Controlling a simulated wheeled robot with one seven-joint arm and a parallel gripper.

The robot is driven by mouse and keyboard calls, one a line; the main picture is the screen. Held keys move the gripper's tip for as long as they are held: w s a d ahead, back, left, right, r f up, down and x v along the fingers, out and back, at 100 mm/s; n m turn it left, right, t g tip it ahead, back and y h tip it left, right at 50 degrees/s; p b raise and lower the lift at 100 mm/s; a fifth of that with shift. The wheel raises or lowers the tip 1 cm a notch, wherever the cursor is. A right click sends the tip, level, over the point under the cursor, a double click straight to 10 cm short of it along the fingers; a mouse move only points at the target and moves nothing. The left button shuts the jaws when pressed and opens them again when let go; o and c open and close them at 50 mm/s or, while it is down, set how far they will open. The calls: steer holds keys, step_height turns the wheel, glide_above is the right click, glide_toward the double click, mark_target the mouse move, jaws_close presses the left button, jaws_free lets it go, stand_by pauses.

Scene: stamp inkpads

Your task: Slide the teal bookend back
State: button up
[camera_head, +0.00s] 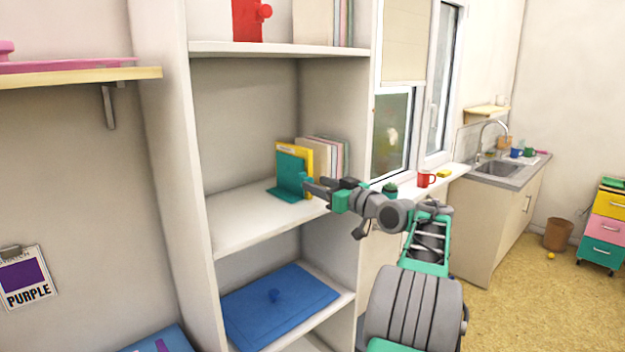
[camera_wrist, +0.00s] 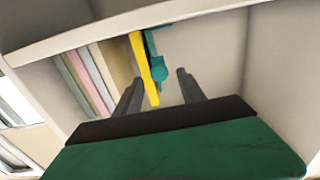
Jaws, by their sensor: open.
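The teal bookend (camera_head: 289,168) stands upright on the middle shelf (camera_head: 240,222), its flat foot on the board. It is beside a yellow book (camera_head: 308,150) at the end of a row of books. My gripper (camera_head: 312,187) is open at the shelf front, close to the bookend. In the wrist view the fingers of my gripper (camera_wrist: 160,77) are apart, with the knob and the yellow book's edge showing between them. I cannot tell whether they touch.
Pale books (camera_head: 328,155) stand right of the yellow one, by the shelf's right wall. The middle shelf is bare to the left. A blue board with a knob (camera_head: 282,303) lies on the shelf below. A red mug (camera_head: 426,179) stands on the windowsill.

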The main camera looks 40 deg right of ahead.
steer(key=shift+w, duration=1.45)
steer(key=shift+c, duration=0.5)
jaws_close()
